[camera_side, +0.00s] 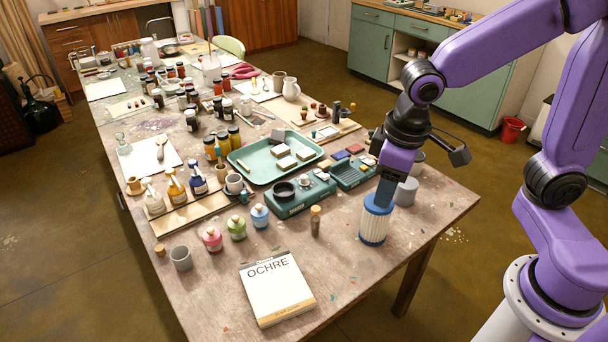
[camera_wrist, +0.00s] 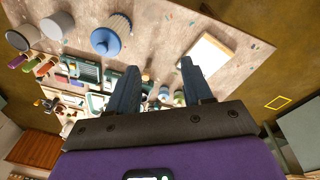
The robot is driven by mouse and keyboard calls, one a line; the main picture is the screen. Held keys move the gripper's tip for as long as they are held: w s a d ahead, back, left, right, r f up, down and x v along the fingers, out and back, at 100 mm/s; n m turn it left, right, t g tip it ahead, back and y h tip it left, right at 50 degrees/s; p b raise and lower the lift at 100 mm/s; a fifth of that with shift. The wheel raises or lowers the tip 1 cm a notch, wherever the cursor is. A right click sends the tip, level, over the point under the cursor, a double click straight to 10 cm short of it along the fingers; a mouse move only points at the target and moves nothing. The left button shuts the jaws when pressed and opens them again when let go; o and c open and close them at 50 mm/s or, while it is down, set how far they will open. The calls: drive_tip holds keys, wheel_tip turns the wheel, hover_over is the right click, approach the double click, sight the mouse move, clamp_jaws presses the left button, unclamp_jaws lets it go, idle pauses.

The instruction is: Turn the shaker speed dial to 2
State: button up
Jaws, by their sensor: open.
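A teal bench device (camera_side: 300,196) that looks like the shaker stands mid-table in the side view, with a black round part (camera_side: 284,191) and a small pale knob (camera_side: 304,181) on top. Which of these is the speed dial, and its numbers, are too small to tell. A second teal unit (camera_side: 352,174) with several small keys or cells sits to its right. My gripper (camera_side: 384,192) is right of both units, overlapping a blue-and-white ribbed jar in the side view. In the wrist view my gripper (camera_wrist: 158,66) has its fingers apart with nothing held between them.
The ribbed jar (camera_side: 374,226) also shows in the wrist view (camera_wrist: 111,38), left of the fingers. A grey cylinder (camera_side: 406,192) stands close by. A teal tray (camera_side: 262,170) lies behind the device; small bottles (camera_side: 237,228) and an OCHRE pad (camera_side: 277,290) lie in front. The front right tabletop is clear.

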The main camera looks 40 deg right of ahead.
drive_tip(key=w+a+f+m+t+h, duration=0.15)
drive_tip(key=w+m, duration=0.55)
drive_tip(key=w, duration=0.9)
drive_tip(key=m+h, duration=0.1)
drive_tip(key=m, duration=0.7)
approach(304, 176)
drive_tip(key=x, duration=0.8)
drive_tip(key=shift+f, duration=0.3)
clamp_jaws()
